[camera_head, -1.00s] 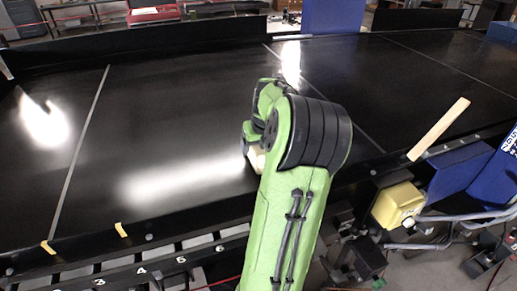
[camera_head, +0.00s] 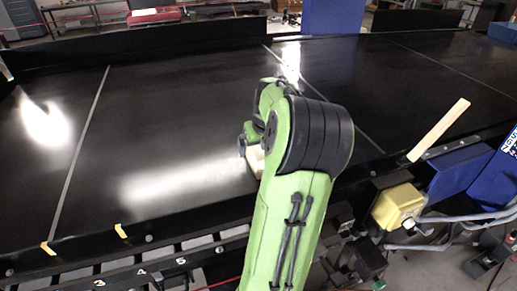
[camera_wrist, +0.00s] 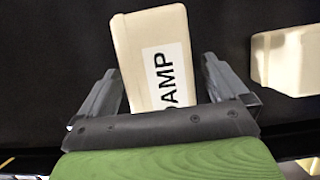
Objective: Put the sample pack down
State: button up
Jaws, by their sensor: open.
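The sample pack (camera_wrist: 150,60) is a cream block with a white label reading "AMP", partly cut off by my gripper. In the wrist view it lies between the two grey fingers of my gripper (camera_wrist: 160,72), with dark gaps on both sides. The fingers are open. The black conveyor surface (camera_wrist: 60,60) shows around the pack. In the head view my gripper (camera_head: 249,143) is low over the conveyor (camera_head: 190,110), largely behind my green arm. A small cream part of a block (camera_head: 256,162) shows under it; the rest is hidden.
A second cream block (camera_wrist: 290,60) is to the right in the wrist view, apart from the fingers. A pale wooden bar (camera_head: 440,130) lies at the conveyor's near edge. A yellow box (camera_head: 398,205) is beside the conveyor. The belt left of my arm is clear.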

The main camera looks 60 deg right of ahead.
jog(key=v, duration=1)
jog(key=shift+a+r+p, duration=0.1)
jog(key=shift+p, duration=0.2)
